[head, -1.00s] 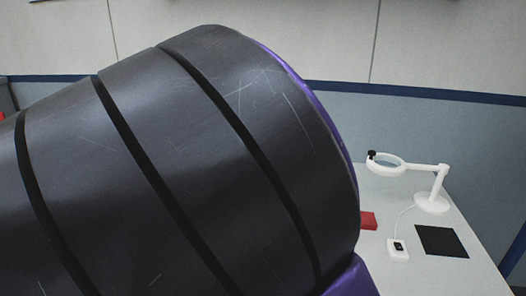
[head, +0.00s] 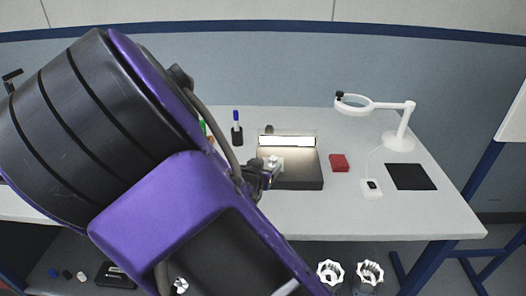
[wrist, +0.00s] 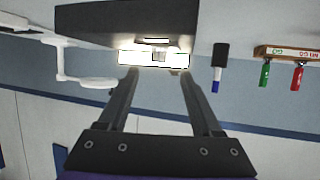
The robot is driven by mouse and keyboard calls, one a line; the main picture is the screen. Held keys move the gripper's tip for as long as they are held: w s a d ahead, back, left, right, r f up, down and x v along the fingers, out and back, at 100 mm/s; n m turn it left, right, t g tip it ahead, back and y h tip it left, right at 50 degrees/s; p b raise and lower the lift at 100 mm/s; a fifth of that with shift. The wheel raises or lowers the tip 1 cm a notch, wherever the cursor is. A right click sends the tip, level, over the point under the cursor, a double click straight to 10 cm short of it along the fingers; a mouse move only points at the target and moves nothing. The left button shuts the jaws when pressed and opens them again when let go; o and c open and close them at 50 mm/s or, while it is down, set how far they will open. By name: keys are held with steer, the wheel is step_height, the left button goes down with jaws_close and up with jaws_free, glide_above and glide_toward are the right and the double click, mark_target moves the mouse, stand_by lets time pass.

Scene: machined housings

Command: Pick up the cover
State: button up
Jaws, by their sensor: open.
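I cannot surely tell which thing is the cover. A small pale metallic part (head: 273,163) shows at the front of a dark box-like stand (head: 305,180) on the table, close to my gripper in the picture. Two pale, scalloped round housings (head: 330,275) (head: 368,274) show low at the bottom edge, below the tabletop. My gripper (head: 264,178) is small and partly hidden by my arm in the head view. In the wrist view my gripper (wrist: 157,76) has its fingers wide apart with nothing between them, pointing towards the lit strip of the stand (wrist: 97,25).
A white magnifier lamp (head: 400,140), red block (head: 339,162), white switch box (head: 372,188) and black mat (head: 411,177) are on the table's right. A blue-capped marker in a black holder (head: 237,135) stands behind. Bare tabletop (head: 350,218) lies in front. My arm hides the left.

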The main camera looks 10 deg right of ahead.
mark_target(272, 159)
steer(key=b+x, duration=0.2)
steer(key=x, duration=0.4)
steer(key=shift+w+d+f, duration=0.15)
steer(key=shift+w+d, duration=0.05)
jaws_close()
